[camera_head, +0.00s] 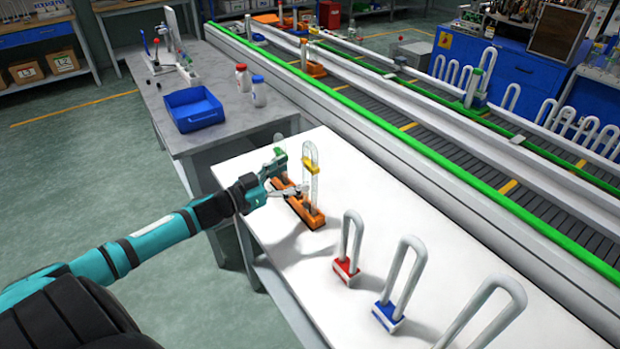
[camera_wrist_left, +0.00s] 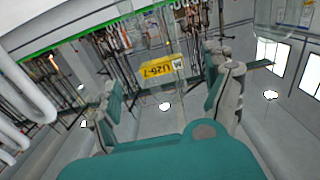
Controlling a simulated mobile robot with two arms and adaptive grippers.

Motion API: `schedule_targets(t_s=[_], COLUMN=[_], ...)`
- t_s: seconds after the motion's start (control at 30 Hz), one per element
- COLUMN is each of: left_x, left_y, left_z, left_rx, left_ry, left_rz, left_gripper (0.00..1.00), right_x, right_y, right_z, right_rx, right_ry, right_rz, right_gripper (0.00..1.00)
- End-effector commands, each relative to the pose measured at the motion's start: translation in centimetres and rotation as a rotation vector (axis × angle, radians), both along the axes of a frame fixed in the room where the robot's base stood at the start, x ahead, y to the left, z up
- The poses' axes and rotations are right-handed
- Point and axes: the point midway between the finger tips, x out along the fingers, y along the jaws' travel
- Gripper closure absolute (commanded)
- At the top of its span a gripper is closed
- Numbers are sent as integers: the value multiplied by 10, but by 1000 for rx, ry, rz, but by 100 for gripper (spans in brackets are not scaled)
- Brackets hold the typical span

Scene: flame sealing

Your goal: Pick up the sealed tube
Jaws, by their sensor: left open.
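The sealed tube (camera_head: 310,160) is clear glass with a yellow label band. It stands upright in an orange holder (camera_head: 297,205) on the white table. My left gripper (camera_head: 287,177) comes in from the left, close to the tube at about label height or just below. Its fingers are apart. In the left wrist view the tube's yellow label (camera_wrist_left: 160,72) shows ahead, in the gap between the open fingers of the left gripper (camera_wrist_left: 160,92). I cannot tell whether a finger touches the glass. My right gripper is not in view.
White U-shaped tubes stand to the right in a red base (camera_head: 346,270), a blue base (camera_head: 388,315) and at the front edge. A blue bin (camera_head: 193,108) and two bottles (camera_head: 258,92) stand on the grey bench. A green-edged conveyor (camera_head: 440,160) runs behind the table.

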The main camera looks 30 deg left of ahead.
Motion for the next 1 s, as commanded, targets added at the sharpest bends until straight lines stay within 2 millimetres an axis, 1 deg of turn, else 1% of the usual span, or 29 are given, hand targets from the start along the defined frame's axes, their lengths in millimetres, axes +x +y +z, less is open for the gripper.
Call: schedule_targets(t_s=[0.03, 0.27, 0.43, 0.57, 0.67, 0.87, 1.0], left_x=[5, 17, 41, 54, 58, 58, 57], left_y=[-2, -7, -16, -21, -23, -23, -23], left_z=[2, 3, 8, 5, 4, 3, 3], left_rx=[1, -1, -1, -1, 1, 1, 1], left_ry=[-3, -3, -4, -2, -1, 0, 0], left_rz=[0, 0, 0, 0, -1, -1, -1], left_gripper=[15, 15, 15, 15, 15, 15, 34], right_x=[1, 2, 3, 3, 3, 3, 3], right_y=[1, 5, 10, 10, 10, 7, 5], right_z=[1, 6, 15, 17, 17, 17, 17], right_rx=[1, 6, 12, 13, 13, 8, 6], right_ry=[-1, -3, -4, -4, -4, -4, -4], right_rz=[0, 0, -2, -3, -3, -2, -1], right_gripper=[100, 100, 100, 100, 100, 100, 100])
